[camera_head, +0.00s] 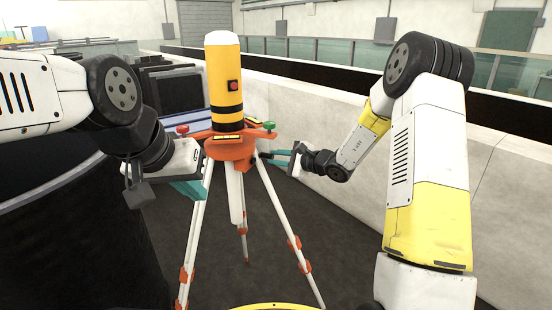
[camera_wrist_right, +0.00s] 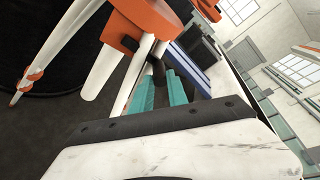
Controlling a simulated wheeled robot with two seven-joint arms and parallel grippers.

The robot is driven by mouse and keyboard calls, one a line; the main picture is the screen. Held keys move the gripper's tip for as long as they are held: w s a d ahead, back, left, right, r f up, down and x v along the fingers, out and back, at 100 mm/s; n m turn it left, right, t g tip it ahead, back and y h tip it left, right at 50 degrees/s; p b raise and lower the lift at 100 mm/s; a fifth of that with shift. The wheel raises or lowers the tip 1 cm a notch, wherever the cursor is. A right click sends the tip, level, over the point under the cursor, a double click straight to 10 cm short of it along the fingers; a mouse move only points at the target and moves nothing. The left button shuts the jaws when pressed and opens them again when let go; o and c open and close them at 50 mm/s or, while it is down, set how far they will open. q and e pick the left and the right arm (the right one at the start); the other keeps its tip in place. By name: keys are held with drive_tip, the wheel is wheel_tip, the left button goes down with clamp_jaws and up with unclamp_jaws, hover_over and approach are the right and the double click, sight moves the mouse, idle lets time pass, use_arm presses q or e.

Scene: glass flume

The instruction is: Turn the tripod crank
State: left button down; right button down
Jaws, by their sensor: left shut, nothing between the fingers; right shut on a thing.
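The tripod (camera_head: 235,195) stands upright with an orange head, white legs and orange leg clamps. A yellow and black instrument (camera_head: 224,85) sits on top of it. The crank (camera_head: 263,154) is a small dark part at the right of the head, mostly hidden. My right gripper (camera_head: 275,157) has its teal fingers shut on the crank. In the right wrist view, its fingertips (camera_wrist_right: 160,85) flank the dark crank handle beside the white column. My left gripper (camera_head: 195,188) is shut and empty, left of the tripod head and apart from the crank.
A pale low wall (camera_head: 345,120) with the glass flume (camera_head: 340,52) above it runs behind my right arm. A large dark round tank (camera_head: 70,240) is at lower left. Dark floor lies around the tripod legs.

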drive_tip(key=c, duration=1.3)
unclamp_jaws()
drive_tip(key=shift+d, duration=0.1)
drive_tip(key=v, duration=0.7)
drive_tip(key=shift+s+d, duration=0.25)
drive_tip(key=shift+r, duration=0.15)
